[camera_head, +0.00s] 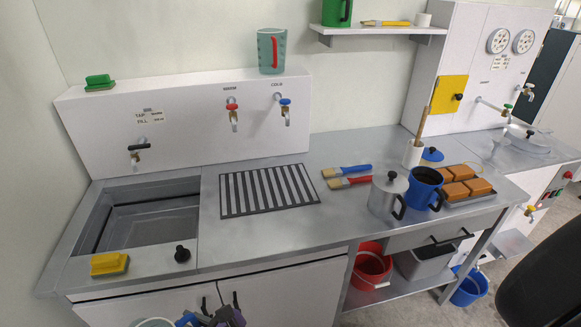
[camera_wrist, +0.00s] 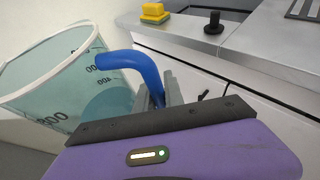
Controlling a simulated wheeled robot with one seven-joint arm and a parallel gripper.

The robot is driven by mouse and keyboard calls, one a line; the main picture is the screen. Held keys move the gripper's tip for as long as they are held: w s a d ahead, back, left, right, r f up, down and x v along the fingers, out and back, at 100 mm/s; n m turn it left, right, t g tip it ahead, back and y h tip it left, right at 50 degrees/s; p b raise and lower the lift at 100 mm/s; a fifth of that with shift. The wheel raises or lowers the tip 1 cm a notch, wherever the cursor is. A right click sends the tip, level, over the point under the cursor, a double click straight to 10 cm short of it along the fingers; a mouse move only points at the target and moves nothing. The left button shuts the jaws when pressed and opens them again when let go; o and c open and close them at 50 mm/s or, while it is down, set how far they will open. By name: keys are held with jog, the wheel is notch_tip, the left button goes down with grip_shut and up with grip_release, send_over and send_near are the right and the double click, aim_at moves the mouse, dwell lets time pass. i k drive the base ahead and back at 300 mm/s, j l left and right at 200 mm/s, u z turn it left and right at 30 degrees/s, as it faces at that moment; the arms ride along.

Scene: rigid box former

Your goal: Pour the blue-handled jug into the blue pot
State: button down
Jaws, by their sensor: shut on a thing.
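My gripper (camera_wrist: 158,97) is shut on the blue handle of a see-through measuring jug (camera_wrist: 60,75) with dark volume marks. The jug is at the left of the wrist view and looks somewhat tilted there; how much it holds is unclear. In the head view, my gripper (camera_head: 212,318) and the jug's rim (camera_head: 155,323) show at the bottom edge, in front of the counter; the rest is cut off. The blue pot (camera_head: 425,190) stands open on the counter at right, with a black handle and a dark inside. My gripper and jug are well apart from it.
A grey lidded pot (camera_head: 384,200) stands just left of the blue pot. A tray of orange-brown blocks (camera_head: 457,190) is at its right. Two brushes (camera_head: 348,171) lie behind. The sink (camera_head: 150,220) and yellow sponge (camera_head: 109,264) are at left. The striped drain (camera_head: 268,190) is clear.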

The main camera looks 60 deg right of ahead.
aim_at(426, 192)
jog(key=k+l+z, duration=0.15)
jog(key=k, duration=0.9)
jog(key=k+z, duration=0.1)
jog(key=z, duration=2.1)
jog(key=j+z, duration=0.2)
jog(key=z, duration=0.25)
jog(key=k+j+z, duration=0.1)
jog(key=z, duration=0.4)
jog(key=k+j, duration=0.45)
jog(key=j, duration=0.15)
jog(key=k+j, duration=0.4)
jog(key=j, duration=0.2)
